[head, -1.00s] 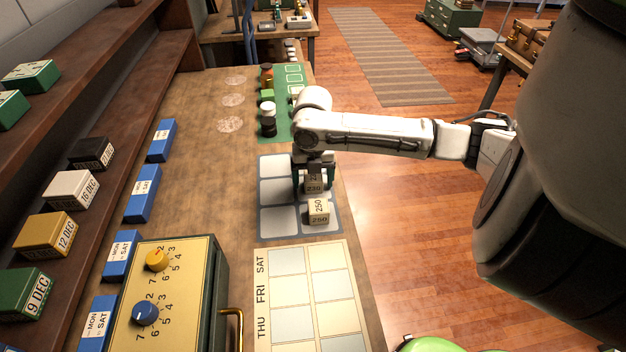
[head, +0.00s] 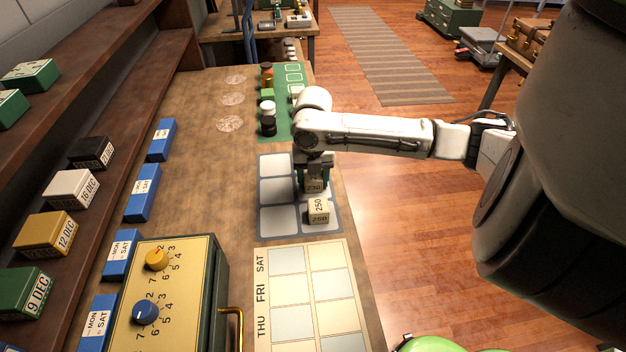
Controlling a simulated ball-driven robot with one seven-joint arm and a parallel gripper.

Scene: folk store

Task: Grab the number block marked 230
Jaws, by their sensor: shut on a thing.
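The number block marked 230 (head: 314,186) is a small cream cube on the grey-and-white grid mat (head: 278,192), in its right column. My gripper (head: 314,178) points down over it and is shut on it; the fingers hide the upper part of the block. A second cream block, marked 250 (head: 318,211), stands on the mat just in front of it, close to the held block. I cannot tell whether the 230 block is touching the mat.
A yellow-faced box with two knobs (head: 160,290) and a day chart (head: 303,300) lie nearer. Blue day boxes (head: 142,193) line the left. A green mat with small pieces (head: 284,112) is farther back. The wooden counter between is mostly clear.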

